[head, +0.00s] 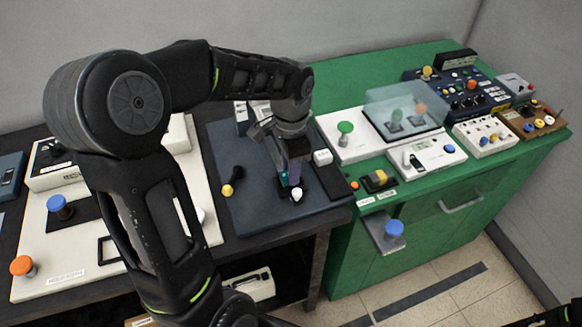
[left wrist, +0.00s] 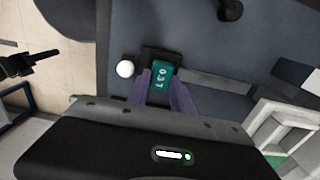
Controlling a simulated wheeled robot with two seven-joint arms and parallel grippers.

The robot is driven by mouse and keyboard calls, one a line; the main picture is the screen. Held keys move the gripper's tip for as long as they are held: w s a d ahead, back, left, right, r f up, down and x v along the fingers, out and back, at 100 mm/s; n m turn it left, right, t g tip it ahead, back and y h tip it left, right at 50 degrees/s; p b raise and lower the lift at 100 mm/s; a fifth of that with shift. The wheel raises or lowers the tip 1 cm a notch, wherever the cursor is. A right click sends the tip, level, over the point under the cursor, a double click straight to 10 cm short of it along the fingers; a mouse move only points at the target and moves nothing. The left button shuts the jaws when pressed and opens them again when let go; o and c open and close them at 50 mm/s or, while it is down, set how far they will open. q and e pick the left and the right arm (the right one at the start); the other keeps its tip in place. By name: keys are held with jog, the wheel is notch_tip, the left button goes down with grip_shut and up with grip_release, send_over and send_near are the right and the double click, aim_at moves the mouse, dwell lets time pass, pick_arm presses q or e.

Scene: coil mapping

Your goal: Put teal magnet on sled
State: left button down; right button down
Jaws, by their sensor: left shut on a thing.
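The teal magnet (left wrist: 161,75), a small block with white marking, is between the purple-grey fingers of my left gripper (left wrist: 162,92), which is shut on it. In the head view my left gripper (head: 289,180) points down over the dark blue board, with only a sliver of teal showing. A black block with a white knob (left wrist: 125,69), seemingly the sled, is right at the magnet, on a dark rail (left wrist: 215,82). I cannot tell whether the magnet rests on it or hovers just above. A dark shape at the wrist view's left edge (left wrist: 35,62) looks like my right gripper; its jaws are unclear.
The dark blue board (head: 240,205) also bears a black lever with a yellow end (head: 229,187). A white panel with blue and orange knobs (head: 75,250) lies left. The green bench (head: 345,235) at right carries several devices and a clear cover (head: 402,105).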

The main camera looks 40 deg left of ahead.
pick_arm(q)
jog(key=shift+f, duration=0.1)
jog(key=c, duration=1.1)
grip_release()
jog(key=shift+c, duration=0.2)
notch_tip(320, 180, up, 12)
jog(key=shift+r, duration=0.2)
